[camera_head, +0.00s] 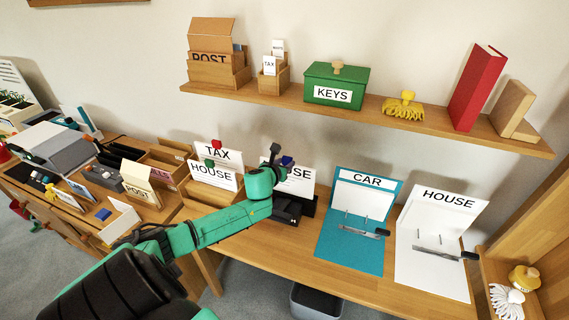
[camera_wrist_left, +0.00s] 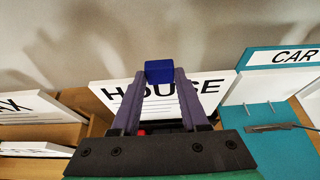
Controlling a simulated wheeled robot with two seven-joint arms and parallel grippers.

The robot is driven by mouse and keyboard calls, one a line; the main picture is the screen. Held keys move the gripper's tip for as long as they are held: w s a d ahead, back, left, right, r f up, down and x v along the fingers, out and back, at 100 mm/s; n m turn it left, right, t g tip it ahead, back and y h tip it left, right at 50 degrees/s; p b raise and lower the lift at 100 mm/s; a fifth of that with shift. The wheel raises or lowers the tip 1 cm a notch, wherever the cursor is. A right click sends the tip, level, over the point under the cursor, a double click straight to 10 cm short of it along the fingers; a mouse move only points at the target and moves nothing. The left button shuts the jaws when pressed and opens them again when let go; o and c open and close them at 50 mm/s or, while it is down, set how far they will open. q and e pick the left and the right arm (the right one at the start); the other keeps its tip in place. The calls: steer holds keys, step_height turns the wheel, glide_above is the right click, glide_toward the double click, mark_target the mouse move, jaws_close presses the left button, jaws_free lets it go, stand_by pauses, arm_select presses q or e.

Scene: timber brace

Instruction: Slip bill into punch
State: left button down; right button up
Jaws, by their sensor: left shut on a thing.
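The bill, a white sheet marked HOUSE (camera_head: 299,182), stands upright just behind the black punch (camera_head: 291,207) on the desk. It also shows in the left wrist view (camera_wrist_left: 218,88). My left gripper (camera_head: 281,160) is shut on the bill's small blue knob (camera_wrist_left: 159,71), at the sheet's top edge. The gripper and forearm cover the left part of the bill and some of the punch. The bill's lower edge is low at the punch, but I cannot tell whether it is in the slot. My right gripper is not in view.
A wooden holder (camera_head: 213,197) with TAX and HOUSE sheets stands left of the punch. An open blue CAR binder (camera_head: 335,243) and a white HOUSE binder (camera_head: 424,276) lie to the right. A shelf (camera_head: 372,111) with a green KEYS box (camera_head: 313,92) hangs above.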

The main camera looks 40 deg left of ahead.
arm_select(q)
steer(key=shift+f+b, duration=2)
steer(key=shift+f, duration=0.75)
jaws_free()
step_height(320, 180, up, 8)
steer(key=p, duration=0.8)
steer(key=shift+f, duration=0.1)
